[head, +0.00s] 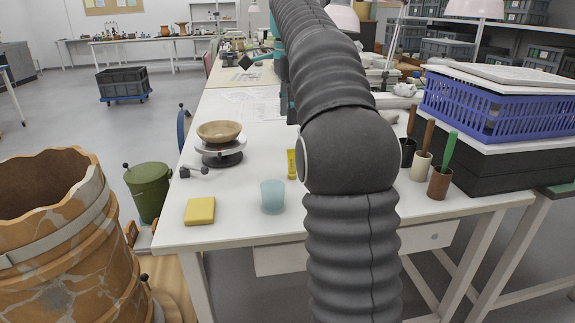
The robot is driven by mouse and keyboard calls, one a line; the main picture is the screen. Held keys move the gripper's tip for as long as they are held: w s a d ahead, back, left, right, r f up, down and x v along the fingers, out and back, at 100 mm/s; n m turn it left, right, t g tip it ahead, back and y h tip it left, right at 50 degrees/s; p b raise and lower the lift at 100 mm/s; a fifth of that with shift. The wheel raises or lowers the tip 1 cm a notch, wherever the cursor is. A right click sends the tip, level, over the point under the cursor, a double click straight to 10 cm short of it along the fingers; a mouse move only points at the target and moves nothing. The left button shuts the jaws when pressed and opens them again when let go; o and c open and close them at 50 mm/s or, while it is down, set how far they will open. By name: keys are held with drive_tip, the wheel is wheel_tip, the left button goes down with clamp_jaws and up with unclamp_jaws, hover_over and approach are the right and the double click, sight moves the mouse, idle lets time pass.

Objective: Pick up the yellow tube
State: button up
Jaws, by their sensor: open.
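The yellow tube (291,164) stands upright on the white table (240,229), just left of my arm's dark elbow. It has a darker mark on its side, and its right edge is close to the arm's outline in the picture. My gripper (262,60) shows only in part, as dark and teal pieces at the upper left of my arm, well above the tube in the picture. It is open and apart from the tube. The sleeved arm hides the rest of it.
A pale blue cup (272,197) stands in front of the tube. A yellow sponge-like block (200,211) lies left of it. A wooden bowl (219,131) rests on a turntable (222,152). Cups with tools (440,183) and a blue basket (500,108) are at right.

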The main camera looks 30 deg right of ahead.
drive_tip(key=shift+m, duration=0.5)
drive_tip(key=f+b, duration=0.1)
drive_tip(key=f, duration=0.3)
drive_tip(key=d+f+b, duration=0.1)
drive_tip(key=f+b, duration=0.1)
drive_tip(key=f, duration=0.3)
drive_tip(key=f+b, duration=0.1)
drive_tip(key=f, duration=0.3)
drive_tip(key=shift+w+d+f+b, duration=0.15)
drive_tip(key=shift+w+f+b, duration=0.15)
drive_tip(key=shift+f, duration=0.05)
clamp_jaws()
